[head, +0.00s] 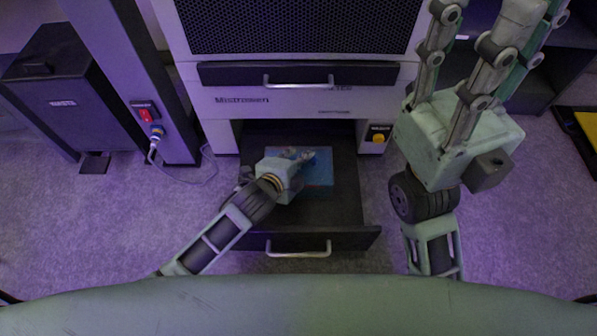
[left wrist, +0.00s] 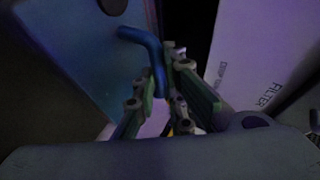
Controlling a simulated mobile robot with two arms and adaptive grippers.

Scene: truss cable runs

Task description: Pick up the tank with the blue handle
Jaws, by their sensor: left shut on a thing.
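The blue tank (head: 318,172) lies in an open dark drawer in the head view. Its blue side fills the upper left of the left wrist view (left wrist: 85,50), with a bent blue handle (left wrist: 145,48) standing out from it. My left gripper (head: 302,157) is over the tank in the drawer. In the left wrist view its green-padded fingers (left wrist: 168,100) are shut on the blue handle. My right gripper (head: 485,40) is raised at the upper right of the head view, away from the tank. Its fingertips run out of the picture.
The drawer (head: 345,238) is pulled out of a white cabinet (head: 225,107), with a closed drawer (head: 300,74) above. A black bin (head: 65,90) stands left.

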